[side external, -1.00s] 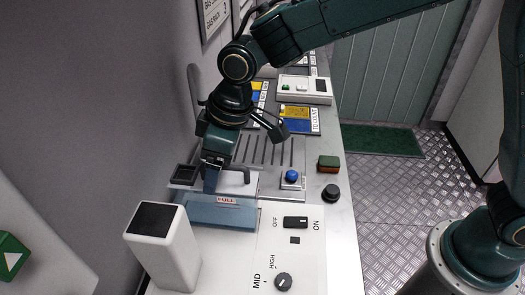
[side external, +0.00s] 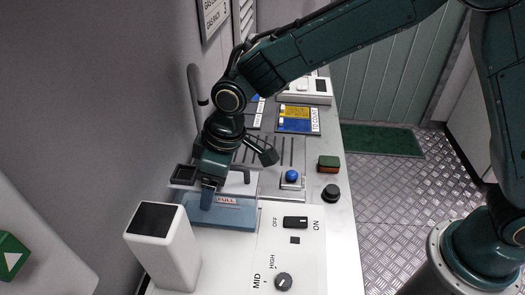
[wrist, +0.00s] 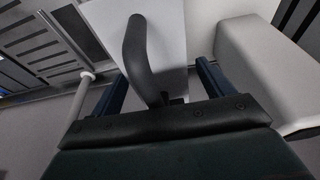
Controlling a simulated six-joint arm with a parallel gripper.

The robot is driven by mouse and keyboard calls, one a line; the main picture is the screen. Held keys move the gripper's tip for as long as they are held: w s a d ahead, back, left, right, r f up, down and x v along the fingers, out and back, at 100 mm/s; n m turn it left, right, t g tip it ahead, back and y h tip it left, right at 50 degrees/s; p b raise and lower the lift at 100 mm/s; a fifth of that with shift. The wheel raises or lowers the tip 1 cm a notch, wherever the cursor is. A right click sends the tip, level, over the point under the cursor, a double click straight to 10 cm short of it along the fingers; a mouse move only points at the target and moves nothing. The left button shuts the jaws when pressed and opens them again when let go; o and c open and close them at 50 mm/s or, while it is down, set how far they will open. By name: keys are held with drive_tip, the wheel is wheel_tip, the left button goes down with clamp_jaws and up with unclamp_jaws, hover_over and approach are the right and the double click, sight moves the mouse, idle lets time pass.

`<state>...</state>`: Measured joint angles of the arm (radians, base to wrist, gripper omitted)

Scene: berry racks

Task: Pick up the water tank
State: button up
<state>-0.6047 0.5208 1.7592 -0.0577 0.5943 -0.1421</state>
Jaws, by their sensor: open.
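The likely water tank is a low blue, see-through box (side external: 238,216) with a "FULL" label, lying on the bench in the side view. My gripper (side external: 207,200) points down over the tank's back edge, left of the label. The near finger overlaps the tank in the picture; I cannot tell whether it touches. In the wrist view my gripper (wrist: 153,88) is open, its two dark blue fingers wide apart. A dark curved handle (wrist: 137,50) shows between them; I cannot tell what it belongs to.
A white box with a black top (side external: 160,252) stands at the front left. A white control panel (side external: 300,262) with a switch and knob lies to the right. A blue button (side external: 292,176) and black knob (side external: 331,192) are near the bench's right edge. The wall is close at left.

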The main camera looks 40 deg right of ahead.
drive_tip(key=c, duration=1.6)
drive_tip(key=shift+o, duration=0.2)
drive_tip(key=shift+r, duration=0.15)
wheel_tip(320, 180, up, 20)
